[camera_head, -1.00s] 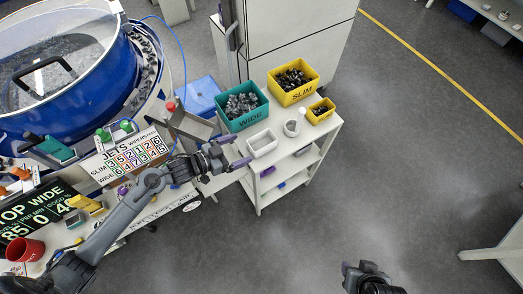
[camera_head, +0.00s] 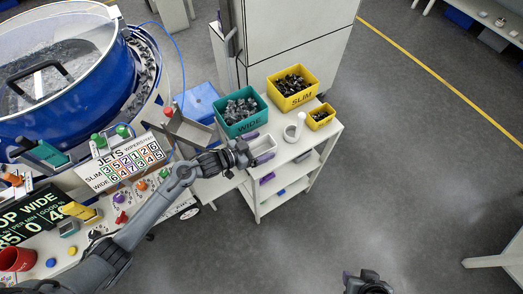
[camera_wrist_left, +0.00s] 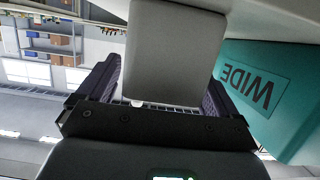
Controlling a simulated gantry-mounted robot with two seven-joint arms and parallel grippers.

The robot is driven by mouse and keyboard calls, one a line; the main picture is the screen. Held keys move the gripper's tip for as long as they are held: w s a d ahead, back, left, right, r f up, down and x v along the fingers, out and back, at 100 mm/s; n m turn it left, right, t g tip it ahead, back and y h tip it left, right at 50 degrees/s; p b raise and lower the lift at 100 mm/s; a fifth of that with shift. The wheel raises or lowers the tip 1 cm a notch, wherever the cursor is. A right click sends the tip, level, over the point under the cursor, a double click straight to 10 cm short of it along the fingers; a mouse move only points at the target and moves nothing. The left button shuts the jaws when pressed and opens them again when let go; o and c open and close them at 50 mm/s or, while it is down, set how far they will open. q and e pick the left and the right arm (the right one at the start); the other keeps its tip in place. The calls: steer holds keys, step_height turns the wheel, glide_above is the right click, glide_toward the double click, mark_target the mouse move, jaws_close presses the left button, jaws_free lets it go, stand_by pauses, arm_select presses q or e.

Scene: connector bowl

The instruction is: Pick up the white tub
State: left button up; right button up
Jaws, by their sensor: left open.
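The white tub (camera_head: 265,145) is a small rectangular open-topped box on the top of the white cart, in front of the teal WIDE bin. My left gripper (camera_head: 257,147) is at its near left end, with purple fingertips on either side of it. In the left wrist view the tub (camera_wrist_left: 175,50) is a plain pale grey-white face between the two open fingers (camera_wrist_left: 157,92). A gap shows on the left side; contact on the right cannot be told. My right gripper (camera_head: 366,283) is a dark shape at the bottom edge, its jaws unclear.
The teal WIDE bin (camera_head: 240,122) with metal parts stands close behind the tub; it also shows in the left wrist view (camera_wrist_left: 285,65). A yellow SLIM bin (camera_head: 293,98), a small yellow bin (camera_head: 321,123) and a white cylindrical cup (camera_head: 292,131) share the cart top (camera_head: 309,137).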

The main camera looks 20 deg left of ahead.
arm_select(q)
steer(key=shift+w+d+f, duration=0.15)
steer(key=shift+w+d, duration=0.1)
steer(key=shift+w, duration=0.05)
steer(key=c, duration=1.1)
